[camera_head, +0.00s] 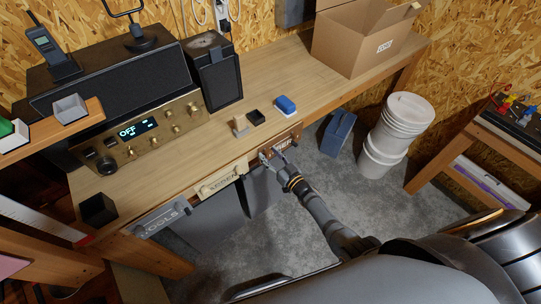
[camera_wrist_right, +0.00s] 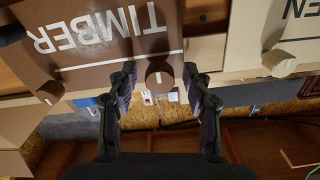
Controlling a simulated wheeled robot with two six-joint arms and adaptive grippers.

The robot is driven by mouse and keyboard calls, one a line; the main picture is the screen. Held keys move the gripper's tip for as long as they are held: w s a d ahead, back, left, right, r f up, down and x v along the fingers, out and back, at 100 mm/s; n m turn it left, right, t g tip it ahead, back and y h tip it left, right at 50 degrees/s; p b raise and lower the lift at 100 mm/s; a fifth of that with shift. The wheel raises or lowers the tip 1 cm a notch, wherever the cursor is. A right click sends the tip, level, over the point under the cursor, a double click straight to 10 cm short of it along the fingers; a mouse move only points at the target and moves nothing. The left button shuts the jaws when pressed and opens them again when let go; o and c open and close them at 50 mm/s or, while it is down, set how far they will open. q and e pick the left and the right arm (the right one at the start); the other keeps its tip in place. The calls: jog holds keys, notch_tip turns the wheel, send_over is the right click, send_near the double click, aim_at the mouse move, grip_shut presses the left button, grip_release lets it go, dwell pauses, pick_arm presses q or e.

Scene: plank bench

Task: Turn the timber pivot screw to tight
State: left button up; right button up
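The brown TIMBER plate (camera_head: 287,137) is on the bench's front edge in the head view. In the right wrist view the TIMBER plate (camera_wrist_right: 98,36) appears upside down, and its round brown pivot screw (camera_wrist_right: 159,72) sits at its lower edge. My right gripper (camera_head: 271,156) is at this plate. In the wrist view the right gripper (camera_wrist_right: 160,78) is open, with one finger on each side of the screw and a visible gap on both sides. I cannot tell how tight the screw is. My left gripper is not in view.
A cream plate (camera_head: 220,180) and a grey TOOLS plate (camera_head: 160,216) lie along the same front edge. Small blocks, including a blue one (camera_head: 285,105), rest on the bench above. White buckets (camera_head: 399,125) and a blue container (camera_head: 338,134) stand on the floor to the right.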

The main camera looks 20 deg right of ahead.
jog(key=shift+s+d, duration=0.1)
jog(key=shift+s, duration=0.25)
jog(key=v, duration=1.1)
jog(key=shift+s+r, duration=0.1)
jog(key=shift+s, duration=0.05)
